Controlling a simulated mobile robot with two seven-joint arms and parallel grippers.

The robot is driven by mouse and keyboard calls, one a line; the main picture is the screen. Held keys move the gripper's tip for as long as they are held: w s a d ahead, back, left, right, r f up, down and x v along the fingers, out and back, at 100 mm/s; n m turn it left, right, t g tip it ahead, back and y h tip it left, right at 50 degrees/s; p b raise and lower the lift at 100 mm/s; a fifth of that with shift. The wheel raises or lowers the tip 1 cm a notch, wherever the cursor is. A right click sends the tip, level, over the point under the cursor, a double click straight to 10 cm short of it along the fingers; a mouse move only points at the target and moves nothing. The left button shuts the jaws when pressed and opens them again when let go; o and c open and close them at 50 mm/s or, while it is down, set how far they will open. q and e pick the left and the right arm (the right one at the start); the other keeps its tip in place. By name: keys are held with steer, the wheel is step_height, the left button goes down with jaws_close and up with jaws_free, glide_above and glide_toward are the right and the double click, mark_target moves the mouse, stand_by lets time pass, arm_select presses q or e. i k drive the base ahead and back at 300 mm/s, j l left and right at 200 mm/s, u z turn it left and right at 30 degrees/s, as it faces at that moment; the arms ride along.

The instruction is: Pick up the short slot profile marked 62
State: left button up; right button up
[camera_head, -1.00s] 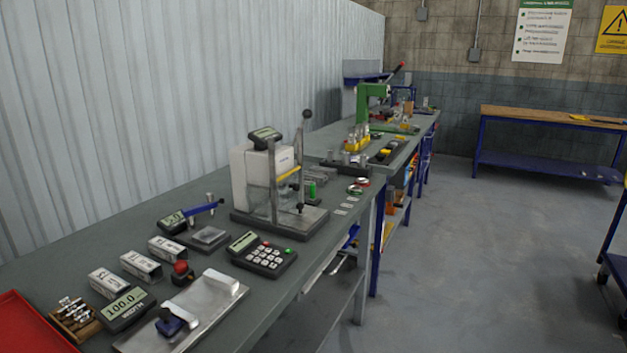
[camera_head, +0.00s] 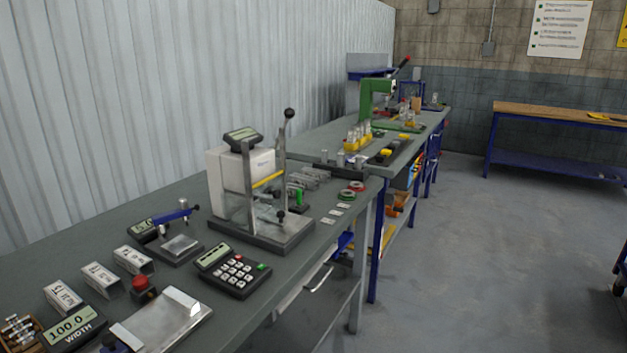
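Three short silver profiles with white labels lie in a slanted row on the grey bench at the lower left: a near profile (camera_head: 63,297), a middle profile (camera_head: 101,279) and a far profile (camera_head: 133,260). Their marks are too small to read, so I cannot tell which one, if any, is marked 62. More grey profile pieces (camera_head: 314,178) lie behind the tall press-like device, also unreadable. Neither of my grippers is in view.
The bench (camera_head: 325,238) runs away along the corrugated wall. A device with an upright lever (camera_head: 262,232), a keypad (camera_head: 233,270), a digital width display (camera_head: 73,327) and a metal plate (camera_head: 163,321) stand on it. The floor to the right (camera_head: 480,250) is clear.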

mark_target(311, 183)
steer(key=i+l, duration=0.35)
steer(key=l, duration=0.2)
steer(key=i+l, duration=0.75)
steer(key=l, duration=0.3)
steer(key=i+l, duration=0.4)
steer(key=i+l+u, duration=0.15)
steer(key=l, duration=0.2)
steer(key=i+l+u, duration=0.2)
steer(key=l, duration=0.2)
